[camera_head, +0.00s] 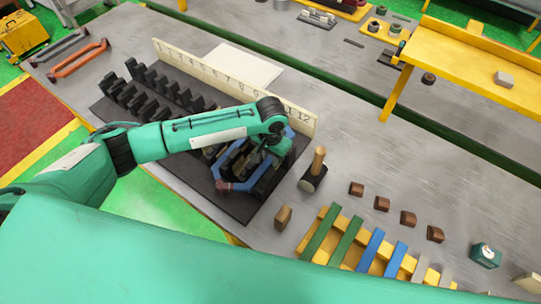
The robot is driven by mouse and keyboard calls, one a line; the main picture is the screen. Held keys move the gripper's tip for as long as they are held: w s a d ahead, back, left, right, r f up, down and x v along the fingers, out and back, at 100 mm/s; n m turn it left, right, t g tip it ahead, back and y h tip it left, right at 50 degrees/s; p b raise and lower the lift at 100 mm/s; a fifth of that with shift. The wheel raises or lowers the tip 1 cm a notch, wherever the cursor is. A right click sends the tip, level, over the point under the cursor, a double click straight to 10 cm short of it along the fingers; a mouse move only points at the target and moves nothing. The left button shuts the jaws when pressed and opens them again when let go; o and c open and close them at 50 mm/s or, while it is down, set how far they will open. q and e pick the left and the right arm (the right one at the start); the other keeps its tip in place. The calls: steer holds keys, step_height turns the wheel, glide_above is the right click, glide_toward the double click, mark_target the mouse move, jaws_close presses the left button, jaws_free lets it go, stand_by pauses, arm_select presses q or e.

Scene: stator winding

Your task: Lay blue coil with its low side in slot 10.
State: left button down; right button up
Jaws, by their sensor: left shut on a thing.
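The blue coil (217,167) is a six-sided loop at the right end of the black slotted stator block (133,94). My left gripper (259,160) is shut on the blue coil, over the block's right-hand slots. My own wrist and forearm hide part of the coil and the middle slots, so I cannot tell which slot its low side is over or whether it is seated. A pale numbered strip (187,62) stands along the block's back edge, with 12 at its right end. My right gripper is not in view.
An orange coil (80,60) and a dark coil (58,45) lie at the far left. A mallet (314,176), a wooden block (283,217), small brown blocks (382,204) and a yellow rack (325,232) with coloured strips stand to the right. A yellow shelf (470,67) is at the upper right.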

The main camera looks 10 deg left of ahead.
arm_select(q)
steer(key=shift+f+p, duration=0.25)
steer(key=shift+p, duration=0.05)
stand_by(0.5)
steer(key=c, duration=1.1)
jaws_free()
steer(key=shift+c, duration=0.2)
steer(key=shift+f, duration=0.1)
steer(key=shift+r+p, duration=0.25)
steer(key=shift+p, duration=0.05)
steer(key=shift+r+p, duration=0.6)
steer(key=shift+p, duration=0.2)
